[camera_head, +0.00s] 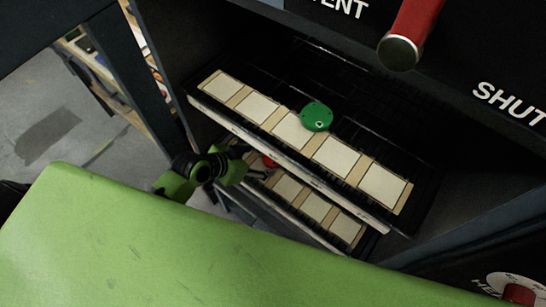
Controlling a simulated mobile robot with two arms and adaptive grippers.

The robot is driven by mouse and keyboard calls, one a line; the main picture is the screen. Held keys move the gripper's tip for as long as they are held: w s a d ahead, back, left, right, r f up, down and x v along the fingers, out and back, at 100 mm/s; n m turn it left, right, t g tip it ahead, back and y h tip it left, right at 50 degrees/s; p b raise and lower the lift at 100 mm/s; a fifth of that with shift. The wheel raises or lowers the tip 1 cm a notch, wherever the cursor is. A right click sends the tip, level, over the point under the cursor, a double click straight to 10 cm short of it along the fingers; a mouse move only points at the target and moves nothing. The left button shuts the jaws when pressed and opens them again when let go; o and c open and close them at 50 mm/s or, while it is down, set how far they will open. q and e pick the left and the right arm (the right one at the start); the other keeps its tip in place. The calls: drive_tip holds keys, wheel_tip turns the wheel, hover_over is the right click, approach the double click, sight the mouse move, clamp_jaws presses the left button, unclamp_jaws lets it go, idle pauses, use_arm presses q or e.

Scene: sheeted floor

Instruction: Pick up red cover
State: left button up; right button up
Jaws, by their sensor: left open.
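The red cover (269,162) shows as a small red patch on the lower rack, below the front edge of the upper rack. Most of it is hidden by the upper rack and by my gripper. My left gripper (259,167) reaches in from the left, low in front of the racks, with its fingers close to the left side of the red patch. It is open. Whether it touches the cover cannot be told. My right gripper is not in view.
A round green cover (316,117) lies on the upper rack (290,141), which has a row of pale panels. The lower rack (317,206) sits just beneath it. A red handle (415,25) hangs at the top right. Dark frame posts (118,60) stand at the left.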

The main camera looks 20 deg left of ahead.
sight(272, 158)
use_arm(q)
drive_tip(key=shift+a+x, duration=0.2)
drive_tip(key=shift+x, duration=1.65)
drive_tip(key=shift+a+x, duration=0.15)
drive_tip(key=shift+x, duration=1.65)
drive_tip(key=shift+f, duration=0.15)
drive_tip(key=c, duration=1.4)
